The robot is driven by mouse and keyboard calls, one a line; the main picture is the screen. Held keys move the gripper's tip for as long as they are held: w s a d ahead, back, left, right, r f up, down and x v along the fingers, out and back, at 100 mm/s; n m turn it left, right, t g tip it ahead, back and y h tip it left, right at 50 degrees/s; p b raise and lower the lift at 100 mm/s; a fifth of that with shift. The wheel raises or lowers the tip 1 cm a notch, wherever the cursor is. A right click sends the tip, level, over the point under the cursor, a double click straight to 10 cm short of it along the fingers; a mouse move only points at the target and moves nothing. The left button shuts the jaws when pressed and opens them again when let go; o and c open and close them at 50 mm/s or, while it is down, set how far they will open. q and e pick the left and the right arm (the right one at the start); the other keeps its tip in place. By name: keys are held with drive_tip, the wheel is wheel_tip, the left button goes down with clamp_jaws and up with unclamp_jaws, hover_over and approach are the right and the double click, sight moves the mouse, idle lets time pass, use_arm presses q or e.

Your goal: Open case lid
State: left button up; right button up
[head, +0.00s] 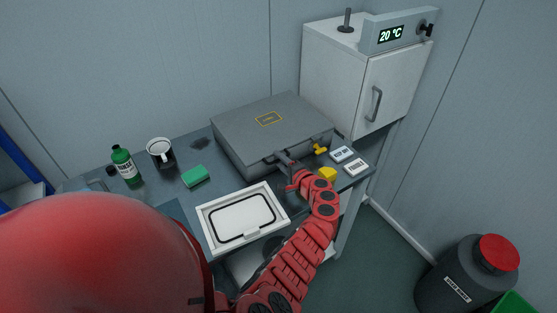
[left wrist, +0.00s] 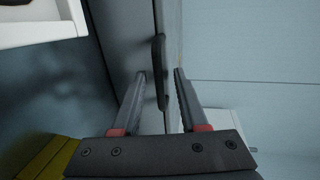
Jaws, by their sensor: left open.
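The grey case (head: 245,130) lies on the table with its lid shut and a yellow-edged label on top. My left gripper (head: 285,160) is at the front of the case. In the left wrist view my left gripper (left wrist: 160,95) is open, with a dark handle (left wrist: 161,65) between or just beyond its fingers. I cannot tell whether the fingers touch it. My right gripper is not in view.
A white tray (head: 205,218) lies in front of the case. A green bottle (head: 124,165), a mug (head: 160,150) and a green sponge (head: 195,176) stand left. A yellow object (head: 327,174) and small cards (head: 341,154) lie right. A white cabinet (head: 335,75) stands behind right.

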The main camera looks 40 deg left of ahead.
use_arm(q)
drive_tip(key=shift+w+a+f, duration=0.15)
drive_tip(key=shift+a, duration=0.3)
clamp_jaws()
drive_tip(key=shift+f, duration=0.1)
